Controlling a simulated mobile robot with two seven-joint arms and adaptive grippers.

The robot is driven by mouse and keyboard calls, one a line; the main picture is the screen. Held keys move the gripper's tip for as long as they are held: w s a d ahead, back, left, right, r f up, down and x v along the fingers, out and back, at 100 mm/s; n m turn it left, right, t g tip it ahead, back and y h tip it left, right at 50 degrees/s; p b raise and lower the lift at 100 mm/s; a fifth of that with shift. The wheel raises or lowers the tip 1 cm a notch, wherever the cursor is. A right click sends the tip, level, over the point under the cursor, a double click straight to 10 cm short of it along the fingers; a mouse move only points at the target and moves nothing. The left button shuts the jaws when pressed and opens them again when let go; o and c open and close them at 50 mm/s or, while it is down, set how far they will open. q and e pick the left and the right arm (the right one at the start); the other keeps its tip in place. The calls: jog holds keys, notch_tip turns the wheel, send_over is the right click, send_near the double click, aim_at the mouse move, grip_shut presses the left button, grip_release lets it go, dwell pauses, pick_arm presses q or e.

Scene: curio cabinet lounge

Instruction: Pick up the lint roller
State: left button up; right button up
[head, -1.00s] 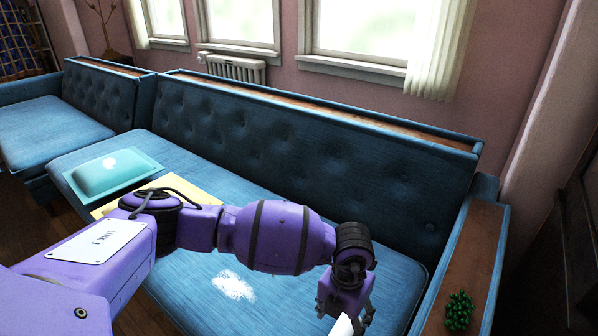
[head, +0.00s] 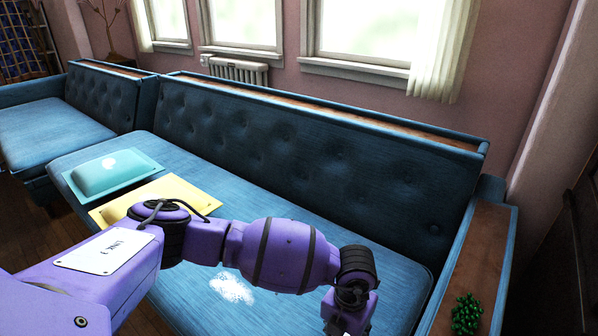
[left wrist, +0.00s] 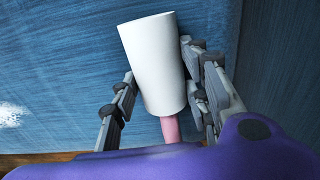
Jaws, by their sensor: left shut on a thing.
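The lint roller (left wrist: 155,62) has a white cylinder and a pink handle (left wrist: 171,129), seen in the left wrist view. My left gripper (left wrist: 166,80) has its grey fingers on both sides of the white cylinder and is shut on it. In the head view my left gripper (head: 348,312) is at the bottom edge, over the right part of the sofa seat. Its fingers and the roller are almost wholly cut off there. I cannot tell whether the roller touches the seat. My right gripper is not in view.
The blue sofa seat (head: 300,212) carries a white lint patch (head: 232,288), a teal cushion (head: 110,170) and a yellow cushion (head: 185,190). The wooden armrest (head: 478,255) at right bears a green spiky object (head: 466,314). The tufted backrest (head: 330,150) stands behind.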

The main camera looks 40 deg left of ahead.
pick_arm(q)
jog(key=shift+w+r, duration=0.1)
jog(key=shift+c, duration=0.8)
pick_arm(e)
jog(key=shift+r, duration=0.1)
pick_arm(q)
jog(key=shift+r, duration=0.25)
jog(key=r, duration=0.1)
jog(key=r+p, duration=0.2)
jog(key=shift+s+d+r, duration=0.15)
jog(key=shift+s+r, duration=0.1)
jog(key=shift+r, duration=0.05)
jog(key=s+d+r+p, duration=0.1)
jog(key=s+r, duration=0.2)
jog(key=s, duration=0.1)
jog(key=s+d+r+p, duration=0.2)
jog(key=s+r, duration=0.1)
jog(key=s, duration=0.1)
jog(key=s+d+r+p, duration=0.1)
jog(key=s+r+p, duration=0.1)
jog(key=s, duration=0.2)
jog(key=shift+s+d+r, duration=0.15)
jog(key=shift+s+r, duration=0.25)
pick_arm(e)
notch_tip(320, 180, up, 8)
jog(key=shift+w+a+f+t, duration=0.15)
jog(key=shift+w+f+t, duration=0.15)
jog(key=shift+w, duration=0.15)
